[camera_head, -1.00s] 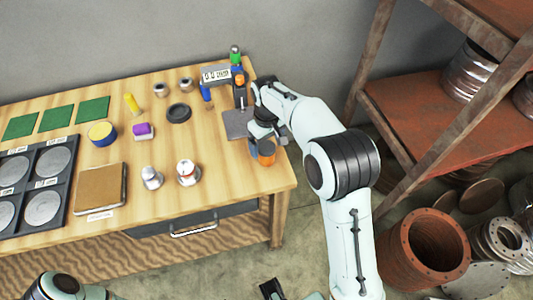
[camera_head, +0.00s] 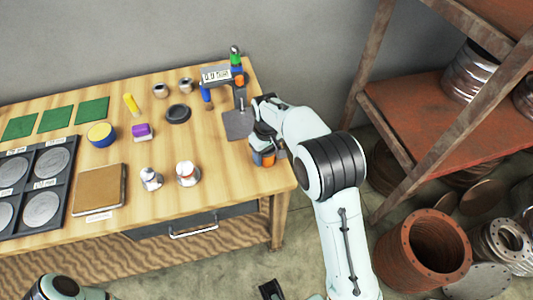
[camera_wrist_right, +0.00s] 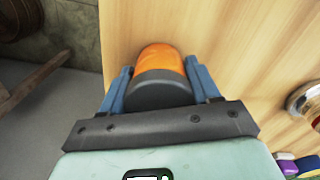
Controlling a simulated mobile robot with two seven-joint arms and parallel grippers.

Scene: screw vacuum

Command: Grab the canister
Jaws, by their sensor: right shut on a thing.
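The canister is an orange cylinder with a dark grey end. In the head view the canister (camera_head: 268,161) stands near the right edge of the wooden table, partly hidden by my right gripper (camera_head: 262,157). In the right wrist view the canister (camera_wrist_right: 160,62) sits between the blue fingers of my right gripper (camera_wrist_right: 161,88). One finger lies along each side of it, and the gripper is shut on it.
A small press-like device (camera_head: 238,95) stands behind the canister on the wooden table (camera_head: 225,195). Two silver-and-white parts (camera_head: 187,173) stand to the left, beside a brown book-like block (camera_head: 100,188). A rusty shelf (camera_head: 440,115) rises on the right. The table's front right corner is clear.

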